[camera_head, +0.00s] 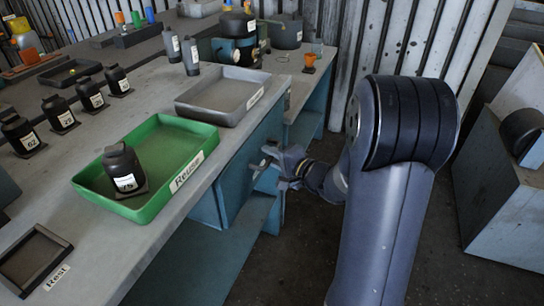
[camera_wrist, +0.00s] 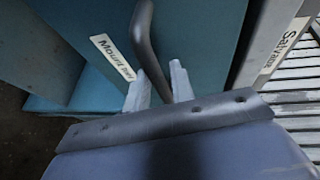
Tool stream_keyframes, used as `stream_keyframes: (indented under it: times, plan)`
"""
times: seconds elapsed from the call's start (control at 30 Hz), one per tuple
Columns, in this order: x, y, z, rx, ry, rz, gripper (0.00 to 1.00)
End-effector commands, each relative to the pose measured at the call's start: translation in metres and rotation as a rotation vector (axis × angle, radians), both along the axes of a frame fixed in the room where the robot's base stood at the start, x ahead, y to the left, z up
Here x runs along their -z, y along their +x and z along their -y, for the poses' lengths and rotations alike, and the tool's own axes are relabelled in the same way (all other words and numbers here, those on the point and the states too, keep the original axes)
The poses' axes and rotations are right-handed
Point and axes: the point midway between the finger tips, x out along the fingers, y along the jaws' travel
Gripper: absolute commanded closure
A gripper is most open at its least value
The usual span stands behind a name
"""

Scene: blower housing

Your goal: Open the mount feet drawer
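The mount feet drawer has a teal front (camera_wrist: 200,40) with a white label (camera_wrist: 113,56); only "Mount" reads clearly. Its dark curved bar handle (camera_wrist: 148,45) runs down between the two pale fingers of my gripper (camera_wrist: 160,85). The fingers stand apart on either side of the handle; whether they press on it is unclear. In the head view my gripper (camera_head: 266,163) is at the teal front under the bench top, beside the grey tray's end. The drawer front looks flush with the bench, though my gripper hides part of it.
A green tray (camera_head: 92,188) holding a black housing (camera_head: 123,168) and a grey tray (camera_head: 184,112) stand on the bench (camera_head: 110,240). A "Salvage" label (camera_wrist: 283,46) is right of the drawer. A teal lower shelf (camera_head: 240,235) lies below. Floor right of the bench is open.

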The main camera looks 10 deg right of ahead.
Motion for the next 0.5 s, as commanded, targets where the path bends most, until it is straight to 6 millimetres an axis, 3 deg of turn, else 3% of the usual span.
stream_keyframes:
  times: [0.27, 0.5]
  plan:
    - [0.0000, -0.0002, 0.0001, 0.000, 0.000, 0.000, 1.00]
    - [0.0000, -0.0003, 0.0002, 0.000, 0.000, 0.000, 1.00]
